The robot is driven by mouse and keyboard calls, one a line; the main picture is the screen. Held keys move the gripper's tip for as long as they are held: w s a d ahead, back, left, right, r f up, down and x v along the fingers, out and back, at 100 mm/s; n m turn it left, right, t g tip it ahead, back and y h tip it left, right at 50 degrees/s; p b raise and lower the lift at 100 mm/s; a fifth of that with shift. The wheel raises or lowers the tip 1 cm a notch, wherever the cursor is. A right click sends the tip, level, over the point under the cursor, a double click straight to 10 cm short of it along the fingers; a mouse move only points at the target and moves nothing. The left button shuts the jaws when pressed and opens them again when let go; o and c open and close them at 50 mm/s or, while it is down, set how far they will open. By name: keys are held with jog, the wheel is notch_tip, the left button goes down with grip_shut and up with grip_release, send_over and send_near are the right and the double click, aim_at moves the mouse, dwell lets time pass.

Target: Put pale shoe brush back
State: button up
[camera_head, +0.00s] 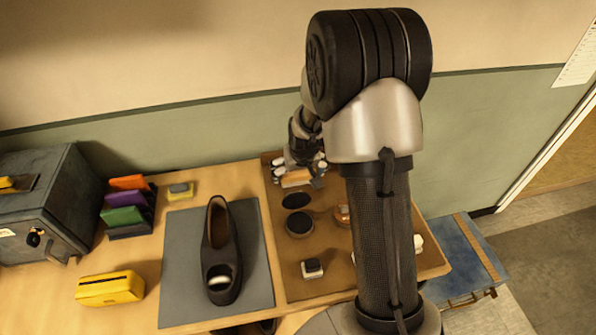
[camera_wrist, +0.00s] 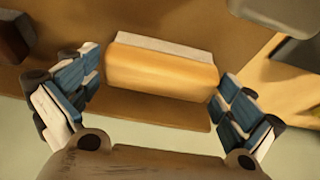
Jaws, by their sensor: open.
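The pale shoe brush (camera_wrist: 160,75) has a light wooden back and a whitish bristle side. It lies at the far left part of the brown tray (camera_head: 330,270), and its wooden part also shows in the head view (camera_head: 295,180). My gripper (camera_head: 300,168) is at the brush, low over the tray's back edge. In the wrist view my open gripper (camera_wrist: 158,80) has one blue-and-white finger near each end of the brush. A small gap shows at the left end; the right finger looks very close, and I cannot tell whether it touches.
The tray also holds a round dark tin (camera_head: 299,224) and a small dark-topped block (camera_head: 312,268). A dark shoe (camera_head: 220,255) lies on a grey mat (camera_head: 180,290) to the left. The green wall rises close behind. My arm hides the tray's right part.

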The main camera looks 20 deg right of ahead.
jog(key=s+a+f+p+v, duration=0.1)
jog(key=s+a+p+v, duration=0.1)
jog(key=v, duration=1.1)
jog(key=s+a+f+p+v, duration=0.1)
jog(key=s+a+v, duration=0.1)
jog(key=v, duration=1.1)
jog(key=s+a+r+n, duration=0.1)
jog(key=s+a+r, duration=0.1)
jog(key=s, duration=0.6)
jog(key=s+a+r+n+y, duration=0.1)
jog(key=s+a+r, duration=0.1)
jog(key=s, duration=0.7)
jog(key=shift+a+r, duration=0.4)
jog(key=shift+r, duration=0.1)
jog(key=shift+s, duration=0.1)
